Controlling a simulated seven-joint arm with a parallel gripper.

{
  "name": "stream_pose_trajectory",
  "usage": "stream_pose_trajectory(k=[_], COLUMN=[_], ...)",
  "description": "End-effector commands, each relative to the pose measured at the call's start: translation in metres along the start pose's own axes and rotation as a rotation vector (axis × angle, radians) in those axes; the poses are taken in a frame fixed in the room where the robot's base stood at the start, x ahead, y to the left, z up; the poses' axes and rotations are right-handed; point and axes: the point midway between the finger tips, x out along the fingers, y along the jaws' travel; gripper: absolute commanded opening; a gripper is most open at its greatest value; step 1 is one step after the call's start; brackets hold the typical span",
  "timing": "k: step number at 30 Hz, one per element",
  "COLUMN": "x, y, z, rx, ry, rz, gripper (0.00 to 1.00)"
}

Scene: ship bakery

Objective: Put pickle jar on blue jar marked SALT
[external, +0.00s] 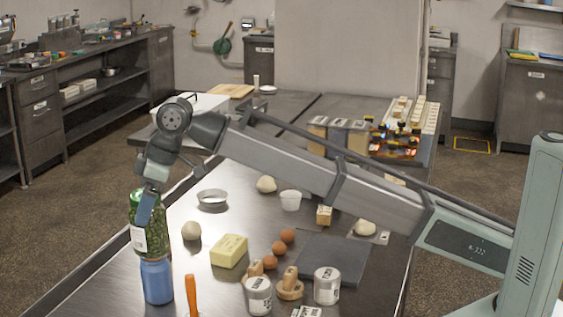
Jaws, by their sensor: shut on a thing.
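The pickle jar (155,232), green with a pale label, is upright in my gripper (145,210) at the left of the table. My gripper comes from above and is shut on it, one blue-grey finger showing across the jar's left side. The blue jar (157,284) stands on the table directly below the pickle jar in the picture. The pickle jar's base meets or overlaps the blue jar's top; I cannot tell whether they touch. No SALT marking is readable on the blue jar's visible side.
An orange-handled tool (192,297) stands close right of the blue jar. The dark table (130,292) is bare left of the blue jar.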

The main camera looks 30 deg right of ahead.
Motion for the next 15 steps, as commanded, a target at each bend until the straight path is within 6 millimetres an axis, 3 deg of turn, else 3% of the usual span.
stream_pose_trajectory(k=[5,6,9,15], x=[0.0016,0.0023,0.0023,0.0020], y=[0.0000,0.0000,0.0000,0.0000], z=[0.0003,0.0010,0.0010,0.0009], rx=[0.000,0.000,0.000,0.000], ry=[0.003,0.000,0.000,0.000], rz=[0.000,0.000,0.000,0.000], gripper=[0.08,0.92,1.00,1.00])
